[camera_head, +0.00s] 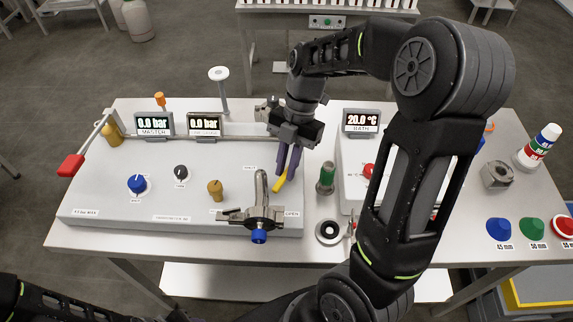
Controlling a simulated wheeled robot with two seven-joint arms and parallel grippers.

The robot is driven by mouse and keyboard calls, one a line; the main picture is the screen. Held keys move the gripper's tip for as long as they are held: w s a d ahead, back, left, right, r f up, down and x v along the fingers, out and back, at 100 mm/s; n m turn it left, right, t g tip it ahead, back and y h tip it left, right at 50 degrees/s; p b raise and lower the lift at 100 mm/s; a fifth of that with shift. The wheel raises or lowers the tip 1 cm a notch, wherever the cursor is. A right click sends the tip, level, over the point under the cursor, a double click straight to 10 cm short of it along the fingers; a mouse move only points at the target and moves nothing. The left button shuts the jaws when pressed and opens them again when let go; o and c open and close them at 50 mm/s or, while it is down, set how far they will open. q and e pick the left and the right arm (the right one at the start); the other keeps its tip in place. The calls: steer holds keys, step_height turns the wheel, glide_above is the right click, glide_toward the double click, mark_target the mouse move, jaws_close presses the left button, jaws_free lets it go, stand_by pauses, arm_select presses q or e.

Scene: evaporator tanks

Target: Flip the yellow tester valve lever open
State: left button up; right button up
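The yellow valve lever (280,183) shows as a short slanted bar on the right part of the grey tester panel, between the HALF and OPEN labels. My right gripper (285,172) points down at it with its two purple fingers. The fingertips are right at the lever's upper end and partly hide it. The fingers look close together, and I cannot tell if they touch or grip the lever. A metal clamp fitting with a blue knob (258,236) is just in front of the lever. My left arm shows only at the bottom left; its gripper is out of view.
The panel (110,190) also bears a red-handled lever (71,165), a blue knob (137,184), a brass knob (215,189) and two pressure displays reading 0.0 bar. The bath unit with its 20.0 °C display (361,121) is on the right, partly behind my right arm. A green-banded cylinder (326,178) stands between.

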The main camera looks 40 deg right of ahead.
jaws_close()
stand_by(0.8)
steer(key=shift+f+n+b, duration=0.2)
steer(key=shift+n+b, duration=0.3)
steer(key=shift+b, duration=0.25)
steer(key=shift+r+g, duration=0.1)
steer(key=shift+g, duration=0.2)
steer(key=shift+s+r, duration=0.1)
steer(key=o, duration=0.5)
jaws_free()
steer(key=shift+o, duration=0.2)
steer(key=shift+d, duration=0.1)
